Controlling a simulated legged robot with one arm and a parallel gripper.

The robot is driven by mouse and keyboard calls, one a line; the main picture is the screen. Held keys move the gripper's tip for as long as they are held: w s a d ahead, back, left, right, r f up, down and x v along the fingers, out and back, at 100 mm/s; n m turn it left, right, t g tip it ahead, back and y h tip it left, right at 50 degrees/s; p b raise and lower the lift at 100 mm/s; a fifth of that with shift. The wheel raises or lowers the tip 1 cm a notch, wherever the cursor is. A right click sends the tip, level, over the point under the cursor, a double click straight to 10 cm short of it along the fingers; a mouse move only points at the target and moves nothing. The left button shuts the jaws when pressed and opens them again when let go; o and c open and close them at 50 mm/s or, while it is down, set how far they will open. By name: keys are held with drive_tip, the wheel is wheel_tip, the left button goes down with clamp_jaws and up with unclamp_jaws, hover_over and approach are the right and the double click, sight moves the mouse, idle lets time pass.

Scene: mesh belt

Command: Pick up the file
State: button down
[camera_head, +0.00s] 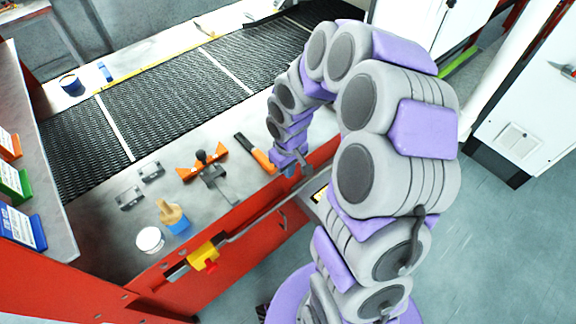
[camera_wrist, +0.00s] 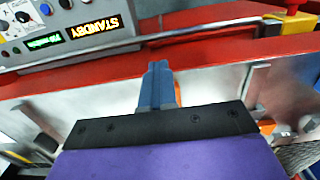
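A long tool with a black part and an orange part, which looks like the file (camera_head: 262,160), lies on the grey worktop beside the mesh belt, near the red front edge. My gripper (camera_head: 291,168) is just right of its orange end, above the red edge.
Left of the file are an orange tool with a dark lever (camera_head: 208,170), a brush (camera_head: 172,214), a white lid (camera_head: 150,239) and small metal blocks (camera_head: 130,197). A control panel (camera_wrist: 65,30) reading STANDBY and a yellow-and-red fitting (camera_head: 204,256) are on the red front.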

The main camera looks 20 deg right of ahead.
drive_tip(key=c, duration=1.8)
unclamp_jaws()
drive_tip(key=shift+a, duration=0.2)
drive_tip(key=shift+o, duration=0.8)
drive_tip(key=o, duration=0.6)
drive_tip(key=shift+d, duration=0.5)
drive_tip(key=o, duration=0.7)
drive_tip(key=shift+a, duration=0.35)
drive_tip(key=shift+c, duration=0.2)
